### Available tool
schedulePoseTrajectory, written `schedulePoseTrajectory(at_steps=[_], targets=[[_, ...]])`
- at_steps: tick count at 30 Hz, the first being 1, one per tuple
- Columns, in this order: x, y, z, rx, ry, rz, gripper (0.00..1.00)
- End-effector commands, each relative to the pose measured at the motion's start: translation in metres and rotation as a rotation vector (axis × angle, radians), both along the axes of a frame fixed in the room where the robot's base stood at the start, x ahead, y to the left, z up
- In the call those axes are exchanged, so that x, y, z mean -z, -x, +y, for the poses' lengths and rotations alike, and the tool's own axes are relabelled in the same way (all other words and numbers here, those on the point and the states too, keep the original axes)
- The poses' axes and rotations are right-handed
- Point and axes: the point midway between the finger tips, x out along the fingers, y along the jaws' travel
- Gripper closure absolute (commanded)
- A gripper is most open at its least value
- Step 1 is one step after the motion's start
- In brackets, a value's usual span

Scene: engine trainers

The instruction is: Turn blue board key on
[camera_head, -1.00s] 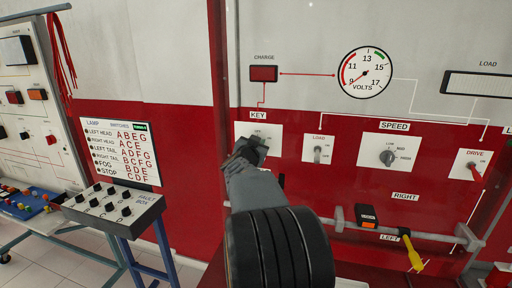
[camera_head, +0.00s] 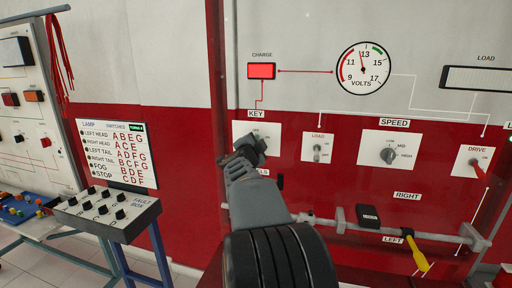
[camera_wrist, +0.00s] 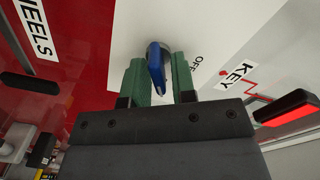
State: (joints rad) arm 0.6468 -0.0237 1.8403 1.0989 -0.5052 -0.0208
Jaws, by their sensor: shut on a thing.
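The blue key (camera_wrist: 156,66) sits in the white key plate (camera_wrist: 205,30) by the OFF mark in the wrist view. My gripper (camera_wrist: 158,80) is shut on the key, with a green finger on each side of it. In the head view my gripper (camera_head: 250,150) is at the KEY plate (camera_head: 270,130) on the red and white board and hides the key. The charge lamp (camera_head: 262,71) is lit bright red. The volt meter (camera_head: 364,70) needle points up, between 11 and 13.
To the right are the load switch (camera_head: 317,150), the speed knob (camera_head: 388,155) and the drive lever (camera_head: 478,170). A rail (camera_head: 420,231) with a yellow-handled tool (camera_head: 419,256) runs below. A fault box (camera_head: 110,210) stands at the left.

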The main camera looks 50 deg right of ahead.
Motion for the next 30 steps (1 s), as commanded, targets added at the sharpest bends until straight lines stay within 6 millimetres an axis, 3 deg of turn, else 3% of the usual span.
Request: schedulePoseTrajectory(at_steps=[19,20,21,30], targets=[[0.0007,0.0004,-0.0002,0.001,-0.02,-0.037,0.99],[0.0007,0.0004,-0.0002,0.001,-0.02,-0.037,0.73],[0.0007,0.0004,-0.0002,0.001,-0.02,-0.036,0.69],[0.0004,0.0008,0.001,0.0,-0.019,-0.036,0.65]])
